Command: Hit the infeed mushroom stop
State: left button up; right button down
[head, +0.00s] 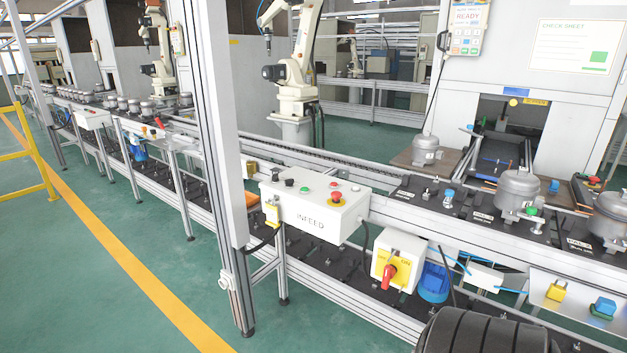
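The infeed mushroom stop (336,197) is a red button on a yellow ring. It sits on the top face of a white control box (352,213) labelled INFEED, near the box's right end. A green button (305,190), black buttons and a small red one share that face. Nothing covers the mushroom stop. Neither my left nor my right gripper shows in the head view.
A grey post (213,130) stands left of the box. Below right is a red rotary switch (389,275) on a yellow plate. The conveyor (420,190) carries compressors (517,190). A dark ribbed shape (485,333) fills the bottom right. Green floor lies open at front left.

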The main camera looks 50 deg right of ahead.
aim_at(336, 195)
jog(key=z, duration=0.4)
jog(key=i, duration=1.1)
jog(key=z, duration=0.7)
